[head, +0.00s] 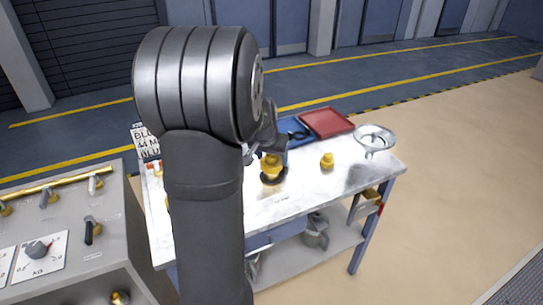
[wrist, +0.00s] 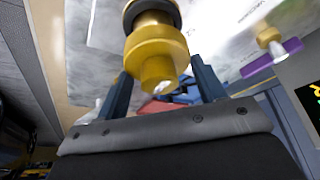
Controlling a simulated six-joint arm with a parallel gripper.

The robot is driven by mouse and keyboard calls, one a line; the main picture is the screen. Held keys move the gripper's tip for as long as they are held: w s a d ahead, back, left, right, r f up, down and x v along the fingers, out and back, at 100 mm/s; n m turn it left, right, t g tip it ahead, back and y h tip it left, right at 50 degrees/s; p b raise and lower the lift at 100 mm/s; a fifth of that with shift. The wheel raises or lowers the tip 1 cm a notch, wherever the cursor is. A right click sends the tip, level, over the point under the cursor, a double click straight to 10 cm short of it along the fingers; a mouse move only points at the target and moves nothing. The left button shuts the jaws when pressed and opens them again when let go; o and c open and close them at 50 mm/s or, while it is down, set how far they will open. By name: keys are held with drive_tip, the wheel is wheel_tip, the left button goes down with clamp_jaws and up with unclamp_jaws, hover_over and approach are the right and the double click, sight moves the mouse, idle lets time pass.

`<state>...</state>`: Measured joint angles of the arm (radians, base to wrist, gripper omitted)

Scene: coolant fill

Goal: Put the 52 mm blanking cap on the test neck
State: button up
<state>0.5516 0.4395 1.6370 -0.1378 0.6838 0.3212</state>
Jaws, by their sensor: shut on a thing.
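A yellow stepped cap (wrist: 157,52) is between the two blue-grey fingers of my gripper (wrist: 161,72) in the wrist view. My gripper is shut on it. A dark ring (wrist: 160,14) with more yellow sits directly beyond the cap. In the head view the yellow cap (head: 271,161) is upright over a dark round base on the bench, just below my gripper (head: 268,146). I cannot tell whether that base is the test neck, or whether the cap touches it or is seated. My arm hides part of the bench.
Another yellow cap (head: 327,161) stands to the right on the white bench (head: 310,190). A funnel-like dish (head: 375,137) is at the right end. A red tray (head: 326,122) and a blue tray (head: 291,128) lie at the back. A valve panel (head: 70,215) stands at left.

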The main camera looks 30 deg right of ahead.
drive_tip(key=shift+f, duration=1.3)
drive_tip(key=o, duration=1)
drive_tip(key=shift+o, duration=0.2)
drive_tip(key=v, duration=1.7)
drive_tip(key=shift+r, duration=0.15)
drive_tip(key=x, duration=1.7)
drive_tip(key=shift+f, duration=0.2)
